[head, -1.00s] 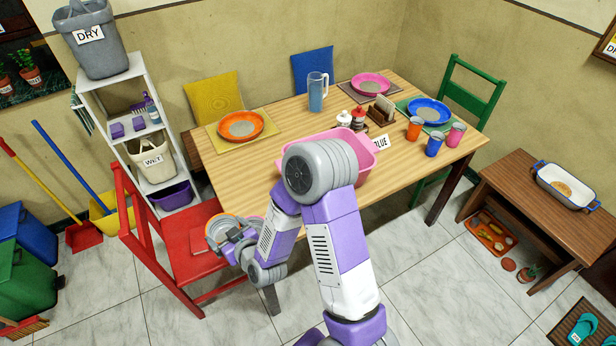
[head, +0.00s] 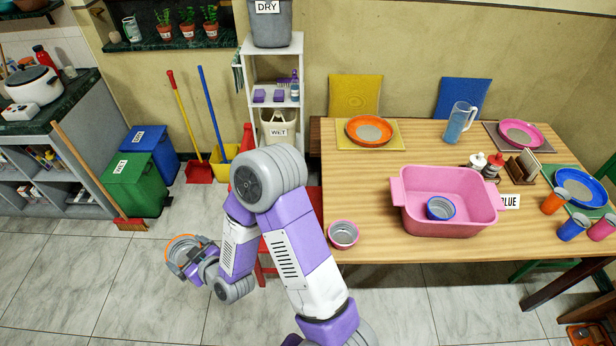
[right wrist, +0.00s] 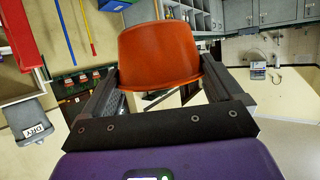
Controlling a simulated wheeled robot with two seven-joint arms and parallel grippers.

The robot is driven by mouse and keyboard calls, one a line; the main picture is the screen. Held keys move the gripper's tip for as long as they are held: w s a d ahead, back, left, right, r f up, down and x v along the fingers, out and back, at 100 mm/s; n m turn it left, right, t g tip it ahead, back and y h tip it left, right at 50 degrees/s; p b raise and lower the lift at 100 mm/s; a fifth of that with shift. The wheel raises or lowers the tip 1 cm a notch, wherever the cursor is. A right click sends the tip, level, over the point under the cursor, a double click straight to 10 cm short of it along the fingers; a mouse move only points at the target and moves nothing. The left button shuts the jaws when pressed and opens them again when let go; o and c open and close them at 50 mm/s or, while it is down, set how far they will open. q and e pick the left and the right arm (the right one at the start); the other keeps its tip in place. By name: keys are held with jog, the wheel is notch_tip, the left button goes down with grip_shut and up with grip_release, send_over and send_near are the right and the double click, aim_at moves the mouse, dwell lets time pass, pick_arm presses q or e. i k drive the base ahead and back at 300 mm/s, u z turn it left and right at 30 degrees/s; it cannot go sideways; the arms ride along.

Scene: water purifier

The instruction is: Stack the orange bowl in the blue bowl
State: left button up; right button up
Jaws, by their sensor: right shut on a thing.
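The orange bowl (head: 180,243), with a grey inside, is held by my right gripper (head: 187,262) in the left half of the head view, over open floor left of the table. In the right wrist view the orange bowl (right wrist: 158,55) sits between the two dark fingers, which are shut on it. The blue bowl (head: 440,208), blue-rimmed with a grey inside, is inside the pink tub (head: 470,222) on the table, well to the right of my gripper. My left gripper is not in view.
A pink bowl (head: 343,234) stands at the table's (head: 385,240) front left corner. Orange (head: 369,131), pink and blue plates, a jug (head: 459,123), shakers and cups stand around the tub. A red chair (head: 272,245) is partly hidden by my arm. Bins (head: 135,188) stand at left.

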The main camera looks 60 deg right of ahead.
aim_at(439, 212)
jog(key=u, duration=1.05)
jog(key=i, duration=2.15)
jog(key=z, duration=3.8)
jog(key=i, duration=1.65)
